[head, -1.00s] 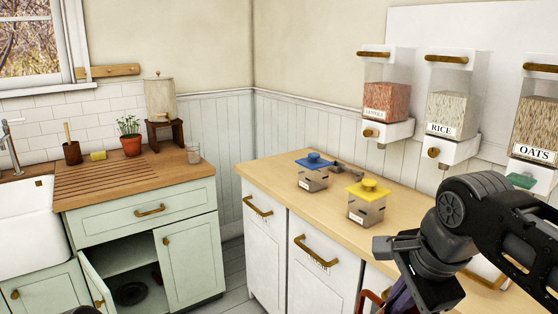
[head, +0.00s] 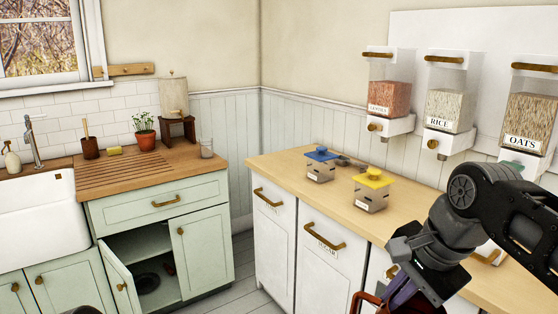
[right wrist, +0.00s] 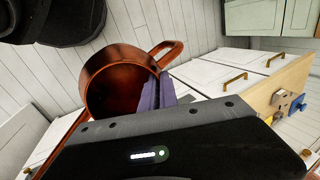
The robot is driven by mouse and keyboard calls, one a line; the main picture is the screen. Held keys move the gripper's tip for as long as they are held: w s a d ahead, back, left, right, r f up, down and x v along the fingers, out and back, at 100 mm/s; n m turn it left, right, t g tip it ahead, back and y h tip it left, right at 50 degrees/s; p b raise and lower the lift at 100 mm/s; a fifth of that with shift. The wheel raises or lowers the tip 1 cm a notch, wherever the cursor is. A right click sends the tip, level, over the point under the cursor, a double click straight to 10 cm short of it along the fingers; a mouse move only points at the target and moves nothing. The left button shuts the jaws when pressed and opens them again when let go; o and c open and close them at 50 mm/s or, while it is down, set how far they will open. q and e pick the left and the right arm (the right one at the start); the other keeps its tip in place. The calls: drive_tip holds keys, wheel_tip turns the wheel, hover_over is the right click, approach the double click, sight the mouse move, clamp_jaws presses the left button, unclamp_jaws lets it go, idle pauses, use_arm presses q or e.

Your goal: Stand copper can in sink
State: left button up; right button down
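The copper can (right wrist: 112,88) hangs in my right gripper (right wrist: 158,95), its open mouth and loop handle showing in the right wrist view. The purple fingers close on its wall beside the handle. In the head view the right gripper (head: 402,292) is at the bottom right, in front of the wooden counter, and only a reddish edge of the can (head: 366,303) shows; the rest is cut off. The white sink (head: 38,222) is at the far left, partly out of frame, well apart from the can. My left gripper is not in view.
A tap (head: 33,142) and soap bottle (head: 11,160) stand behind the sink. A cupboard door (head: 120,280) hangs open below. Lidded jars (head: 371,190) stand on the right counter (head: 290,172). Floor shows between counters.

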drive_tip(key=shift+w+n, duration=0.4)
drive_tip(key=shift+n, duration=0.3)
drive_tip(key=w+f+n+g+y+p, duration=0.1)
drive_tip(key=w+f+n+g+y, duration=0.15)
drive_tip(key=w+f+n, duration=0.6)
wheel_tip(320, 180, down, 15)
drive_tip(key=d+n+g+p, duration=0.1)
drive_tip(key=n, duration=0.1)
drive_tip(key=shift+r, duration=0.2)
drive_tip(key=shift+w+r+h, duration=0.1)
drive_tip(key=shift+w+h, duration=0.05)
drive_tip(key=shift+h, duration=0.1)
